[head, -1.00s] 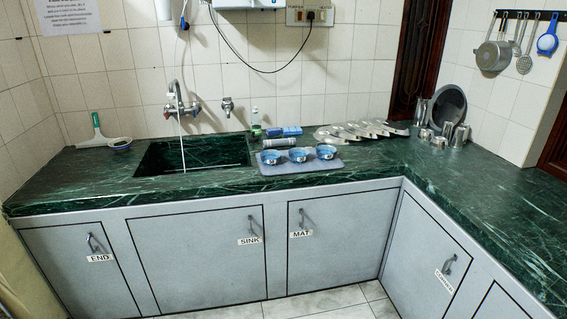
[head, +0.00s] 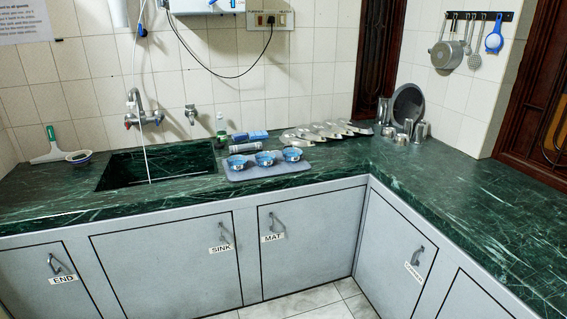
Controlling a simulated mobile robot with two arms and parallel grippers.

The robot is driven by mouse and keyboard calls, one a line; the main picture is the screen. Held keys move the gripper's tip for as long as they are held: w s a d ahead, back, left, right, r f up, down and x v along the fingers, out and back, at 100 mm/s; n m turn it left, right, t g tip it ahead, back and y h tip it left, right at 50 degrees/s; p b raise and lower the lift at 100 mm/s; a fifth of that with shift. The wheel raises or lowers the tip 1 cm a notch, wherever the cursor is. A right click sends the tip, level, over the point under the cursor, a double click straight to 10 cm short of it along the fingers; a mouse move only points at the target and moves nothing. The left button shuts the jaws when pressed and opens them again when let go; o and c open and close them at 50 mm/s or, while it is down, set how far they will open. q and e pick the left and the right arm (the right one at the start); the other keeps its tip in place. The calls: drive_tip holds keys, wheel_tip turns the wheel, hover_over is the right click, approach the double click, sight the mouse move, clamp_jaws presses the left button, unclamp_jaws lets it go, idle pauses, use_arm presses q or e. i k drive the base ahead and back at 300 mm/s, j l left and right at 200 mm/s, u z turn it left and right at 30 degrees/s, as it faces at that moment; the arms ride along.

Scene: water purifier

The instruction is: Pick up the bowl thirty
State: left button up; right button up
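Three blue-and-silver bowls stand in a row on a grey mat (head: 262,178) on the green counter: a left bowl (head: 237,163), a middle bowl (head: 265,159) and a right bowl (head: 291,154). I cannot read any number on them, so I cannot tell which is bowl thirty. Neither of my grippers shows in the head view.
The green marble counter (head: 470,200) has a sink (head: 160,168) left of the mat, with a tap (head: 143,115) above it. Several metal plates (head: 325,133) lie behind the mat. Steel cups (head: 408,130) stand in the corner. The right counter is largely clear.

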sight(265, 158)
drive_tip(key=i+j+u, duration=0.5)
drive_tip(key=i+j, duration=0.15)
drive_tip(key=i+l+u, duration=0.1)
drive_tip(key=l, duration=0.25)
drive_tip(key=i, duration=0.1)
